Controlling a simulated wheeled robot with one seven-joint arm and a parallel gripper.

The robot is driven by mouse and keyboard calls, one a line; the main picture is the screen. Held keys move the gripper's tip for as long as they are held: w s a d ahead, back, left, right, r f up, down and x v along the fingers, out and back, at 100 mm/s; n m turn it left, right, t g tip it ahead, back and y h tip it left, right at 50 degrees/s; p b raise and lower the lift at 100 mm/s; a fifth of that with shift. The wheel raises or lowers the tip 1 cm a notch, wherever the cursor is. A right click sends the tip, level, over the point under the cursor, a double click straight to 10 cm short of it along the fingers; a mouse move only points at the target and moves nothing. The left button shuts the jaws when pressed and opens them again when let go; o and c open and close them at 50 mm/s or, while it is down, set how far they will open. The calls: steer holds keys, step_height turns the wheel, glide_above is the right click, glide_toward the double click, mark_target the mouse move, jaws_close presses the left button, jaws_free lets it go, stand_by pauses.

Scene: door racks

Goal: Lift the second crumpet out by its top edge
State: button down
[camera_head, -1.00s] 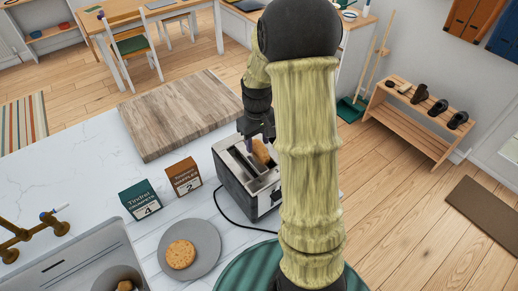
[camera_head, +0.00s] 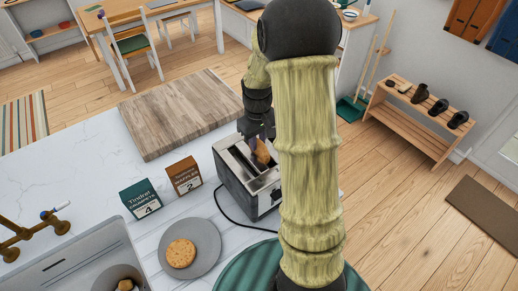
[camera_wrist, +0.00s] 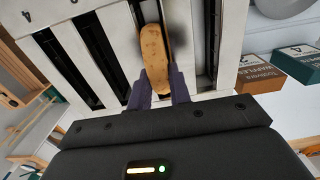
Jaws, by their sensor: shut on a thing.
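The second crumpet (camera_head: 262,152) stands on edge in the toaster, its browned top part showing above a slot. In the wrist view this crumpet (camera_wrist: 155,52) shows edge-on between my fingers. My gripper (camera_head: 258,137) is over the toaster, pointing down. Its two purple fingers (camera_wrist: 160,84) are shut on the crumpet near its top edge. The pale metal toaster (camera_head: 233,187) has long dark slots, and the others in view look empty. Another crumpet (camera_head: 181,253) lies flat on a grey plate (camera_head: 208,240). The crumpet's lower part is hidden in the slot.
A green crumpet box (camera_head: 140,199) and a brown waffle box (camera_head: 184,177) stand left of the toaster. A wooden board (camera_head: 180,112) lies behind them. A black cord curves in front of the toaster. The sink (camera_head: 80,265) is at lower left. My arm hides the right side.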

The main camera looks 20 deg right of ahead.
step_height(320, 180, up, 10)
steer(key=shift+b, duration=1.25)
step_height(320, 180, up, 10)
steer(key=p, duration=0.8)
steer(key=shift+f, duration=0.25)
steer(key=shift+d, duration=0.1)
